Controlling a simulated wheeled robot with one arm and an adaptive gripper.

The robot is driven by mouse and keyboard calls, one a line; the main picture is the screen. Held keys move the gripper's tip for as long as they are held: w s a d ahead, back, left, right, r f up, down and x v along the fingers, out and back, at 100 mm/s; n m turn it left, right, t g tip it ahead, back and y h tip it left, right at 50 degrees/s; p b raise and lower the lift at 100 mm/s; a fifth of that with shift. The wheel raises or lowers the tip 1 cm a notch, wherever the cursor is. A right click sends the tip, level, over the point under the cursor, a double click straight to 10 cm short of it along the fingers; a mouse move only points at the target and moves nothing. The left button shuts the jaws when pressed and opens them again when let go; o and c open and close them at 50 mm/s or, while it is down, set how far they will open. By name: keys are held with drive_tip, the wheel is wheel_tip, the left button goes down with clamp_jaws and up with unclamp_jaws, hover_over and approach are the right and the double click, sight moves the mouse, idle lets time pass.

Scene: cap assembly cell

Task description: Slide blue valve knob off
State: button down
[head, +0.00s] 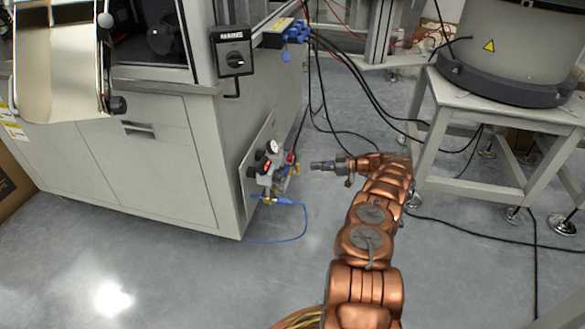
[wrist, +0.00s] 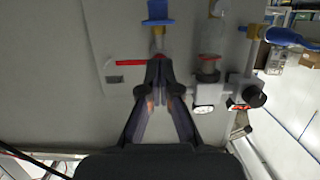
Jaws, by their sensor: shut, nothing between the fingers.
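In the head view, a blue valve part (head: 287,201) sits on a brass fitting low on the cabinet's side, with a blue hose running from it. In the wrist view, a blue piece (wrist: 157,10) on a brass neck stands just beyond my fingertips, and another blue part (wrist: 285,37) is at the right. I cannot tell which blue part is the valve knob. My gripper (head: 314,165) is shut and empty, pointing left at the valve unit, with a gap between. In the wrist view my closed fingertips (wrist: 160,64) appear beside a red bar (wrist: 130,62); contact cannot be told.
Gauges and regulators (head: 268,165) crowd the side plate of the grey cabinet (head: 130,165). A clear bowl (wrist: 210,40) stands right of the fingers. A grey stand (head: 440,120) is on the right. Black cables cross the floor behind my arm. Floor in front is clear.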

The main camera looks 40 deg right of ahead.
sight(286, 169)
drive_tip(key=b+x, duration=0.3)
drive_tip(key=x, duration=0.6)
drive_tip(key=shift+b, duration=0.35)
drive_tip(key=shift+w+a+f, duration=0.1)
drive_tip(key=shift+w+a, duration=0.15)
drive_tip(key=shift+w, duration=0.15)
drive_tip(key=shift+a+f+p, duration=0.1)
drive_tip(key=shift+f+p, duration=0.2)
drive_tip(key=shift+f, duration=1.05)
